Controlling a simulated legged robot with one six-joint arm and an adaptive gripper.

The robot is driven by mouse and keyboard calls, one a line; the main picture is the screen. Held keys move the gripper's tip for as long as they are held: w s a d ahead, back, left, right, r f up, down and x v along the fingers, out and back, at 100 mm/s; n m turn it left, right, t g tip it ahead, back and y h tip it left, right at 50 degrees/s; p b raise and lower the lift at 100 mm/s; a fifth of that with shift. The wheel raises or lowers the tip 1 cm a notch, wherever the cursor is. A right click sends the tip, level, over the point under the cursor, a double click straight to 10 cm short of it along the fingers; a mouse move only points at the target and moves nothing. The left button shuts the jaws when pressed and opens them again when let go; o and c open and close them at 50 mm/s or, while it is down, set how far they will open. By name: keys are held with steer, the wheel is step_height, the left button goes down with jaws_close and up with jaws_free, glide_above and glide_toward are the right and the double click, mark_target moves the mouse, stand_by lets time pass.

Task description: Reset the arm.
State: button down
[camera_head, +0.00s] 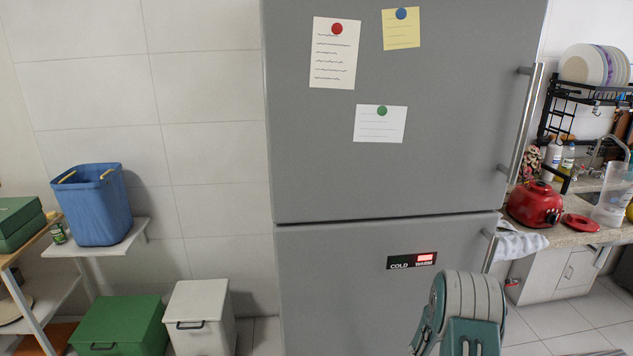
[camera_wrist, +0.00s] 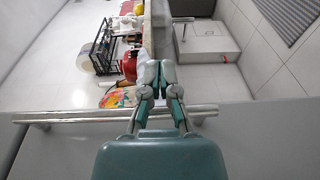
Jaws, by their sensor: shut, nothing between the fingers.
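My gripper (camera_wrist: 154,72) shows in the middle of the wrist view with its two grey and green fingers together. It is shut and nothing is held between the fingertips. Part of my arm, green and grey, stands at the bottom right of the head view in front of the fridge. The fingers cannot be made out in the head view. The grey fridge (camera_head: 385,180) fills the middle of the head view, with both doors closed. A fridge handle bar (camera_wrist: 60,117) crosses the wrist view behind my gripper.
At the right, a counter (camera_head: 578,232) holds a red appliance (camera_head: 535,204) and a black rack (camera_head: 557,110) with plates (camera_head: 585,66). At the left are a blue bin (camera_head: 98,210) on a shelf, a green box (camera_head: 120,322) and a white box (camera_head: 198,315). Floor shows at lower right.

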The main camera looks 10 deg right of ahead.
steer(key=s+a+r+m+g+y, duration=0.25)
steer(key=s+a+r, duration=0.3)
steer(key=r, duration=0.35)
steer(key=s+a+r+m+g+y, duration=0.1)
steer(key=s+a+r+g+y, duration=0.2)
steer(key=a+r, duration=0.5)
steer(key=s+a+r+t+y, duration=0.3)
steer(key=s+a+y, duration=0.1)
steer(key=a, duration=0.4)
steer(key=s+a+r+n+t+y, duration=0.1)
steer(key=s+a+r+t+y, duration=0.2)
steer(key=a, duration=0.5)
steer(key=s+a+r+n+t+y, duration=0.1)
steer(key=s+a+r+t+y, duration=0.2)
steer(key=s+a, duration=0.4)
steer(key=shift+s+a+r+y, duration=0.3)
steer(key=shift+a+r+y, duration=0.15)
steer(key=shift+a+y, duration=0.4)
steer(key=shift+d+t, duration=0.25)
steer(key=shift+d, duration=0.05)
